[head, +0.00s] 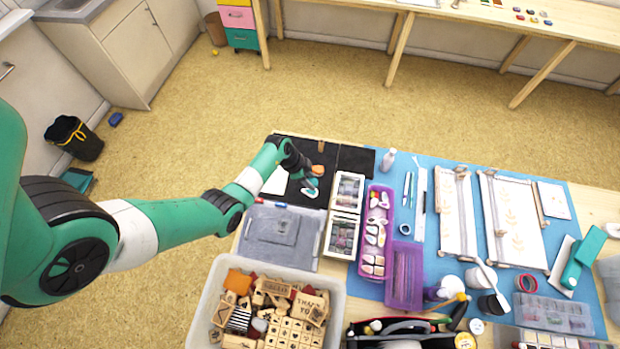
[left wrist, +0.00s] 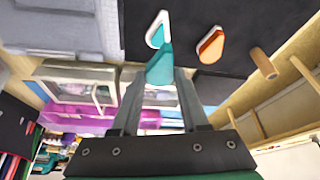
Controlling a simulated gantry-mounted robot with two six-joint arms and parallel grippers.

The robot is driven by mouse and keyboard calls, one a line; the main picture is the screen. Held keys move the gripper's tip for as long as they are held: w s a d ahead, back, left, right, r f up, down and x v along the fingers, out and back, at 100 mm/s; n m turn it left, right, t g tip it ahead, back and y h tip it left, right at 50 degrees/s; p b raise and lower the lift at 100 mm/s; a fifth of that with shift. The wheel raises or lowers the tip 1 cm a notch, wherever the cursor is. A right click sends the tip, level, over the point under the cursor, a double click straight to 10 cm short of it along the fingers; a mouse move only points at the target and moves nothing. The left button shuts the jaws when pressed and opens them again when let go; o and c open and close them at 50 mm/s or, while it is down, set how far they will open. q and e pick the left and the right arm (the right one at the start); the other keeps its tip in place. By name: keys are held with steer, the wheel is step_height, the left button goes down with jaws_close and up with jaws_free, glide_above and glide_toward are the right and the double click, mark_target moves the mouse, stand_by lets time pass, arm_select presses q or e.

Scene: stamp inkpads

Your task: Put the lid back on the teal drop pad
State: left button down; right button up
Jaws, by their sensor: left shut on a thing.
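My left gripper (head: 313,181) is over the black mat (head: 355,160). In the left wrist view the fingers (left wrist: 160,75) are shut on a teal teardrop-shaped lid (left wrist: 160,63). The teal drop pad (left wrist: 157,30) lies on the mat just beyond the lid, with a white face and a teal edge. It also shows in the head view (head: 309,192), close to the fingertips. The held lid overlaps the pad's near end in the left wrist view; I cannot tell whether they touch. My right gripper is not in view.
An orange drop pad (left wrist: 211,45) lies beside the teal one, with a wooden cylinder (left wrist: 263,63) further right. White-framed inkpad boxes (head: 342,236) and a purple tray (head: 374,232) stand right of the mat. A crate of wooden stamps (head: 205,318) stands in front.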

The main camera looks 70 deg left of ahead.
mark_target(310, 191)
arm_select(q)
steer(key=shift+f+b, duration=1.9)
steer(key=shift+f, duration=0.85)
steer(key=shift+p, duration=0.5)
steer(key=shift+f, duration=0.55)
stand_by(0.4)
steer(key=shift+c, duration=1.7)
jaws_free()
steer(key=shift+o, duration=0.2)
